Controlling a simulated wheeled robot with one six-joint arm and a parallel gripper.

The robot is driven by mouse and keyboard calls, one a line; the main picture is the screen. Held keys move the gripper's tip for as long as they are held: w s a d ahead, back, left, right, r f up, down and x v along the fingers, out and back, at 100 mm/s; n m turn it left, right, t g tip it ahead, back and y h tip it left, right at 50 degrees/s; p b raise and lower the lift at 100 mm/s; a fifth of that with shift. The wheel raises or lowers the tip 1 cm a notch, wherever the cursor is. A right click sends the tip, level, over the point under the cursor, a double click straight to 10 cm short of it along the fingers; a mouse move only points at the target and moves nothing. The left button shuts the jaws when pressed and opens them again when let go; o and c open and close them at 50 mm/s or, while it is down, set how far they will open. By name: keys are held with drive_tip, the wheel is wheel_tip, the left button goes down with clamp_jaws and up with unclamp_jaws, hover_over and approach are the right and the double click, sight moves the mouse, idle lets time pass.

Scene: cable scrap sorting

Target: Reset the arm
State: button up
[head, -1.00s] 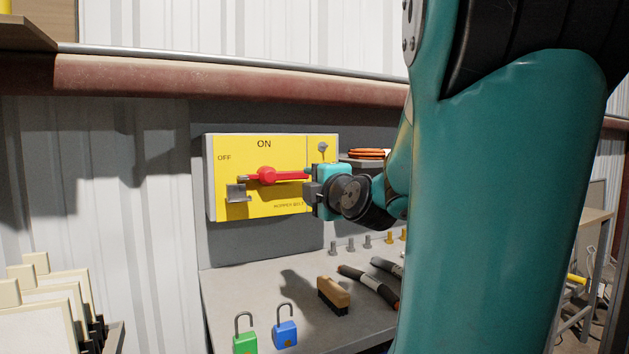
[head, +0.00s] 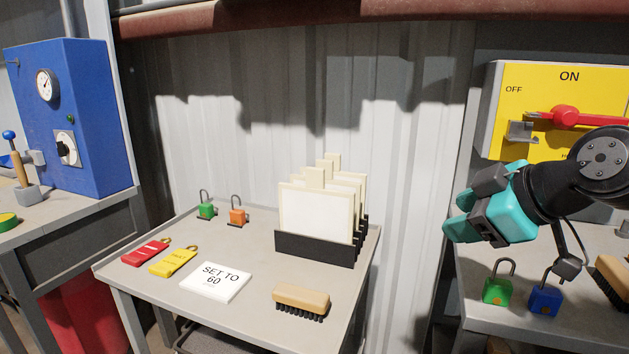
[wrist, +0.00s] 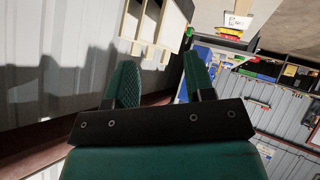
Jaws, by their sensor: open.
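My gripper (head: 462,218) is at the right of the head view, in the air in front of the wall. It points left, away from the yellow switch box (head: 545,82). In the wrist view its two teal fingers (wrist: 160,85) stand apart with nothing between them. The switch box has a red handle (head: 575,117) pointing sideways to the right, below the ON label. My wrist partly covers the box and the right bench.
A green padlock (head: 498,284) and a blue padlock (head: 545,299) stand on the right bench below my arm. The middle table (head: 255,316) holds a rack of white boards (head: 316,222), tags, two padlocks, a "SET TO 60" card (head: 215,281) and a brush (head: 301,300). A blue cabinet (head: 85,110) stands left.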

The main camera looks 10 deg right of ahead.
drive_tip(key=s+a+f+m+g, duration=0.1)
drive_tip(key=s+a+f+g, duration=0.2)
drive_tip(key=s+a+g, duration=0.3)
drive_tip(key=s+a+f+m+g, duration=0.2)
drive_tip(key=s+a+f+g, duration=0.1)
drive_tip(key=s+a, duration=0.5)
wheel_tip(320, 180, up, 16)
drive_tip(key=s+d+p, duration=0.1)
drive_tip(key=p, duration=1.5)
drive_tip(key=shift+s+r+g+p, duration=0.15)
drive_tip(key=shift+g+p, duration=0.15)
drive_tip(key=shift+p, duration=0.05)
drive_tip(key=shift+d, duration=0.15)
drive_tip(key=shift+c, duration=0.6)
drive_tip(key=shift+d, duration=0.1)
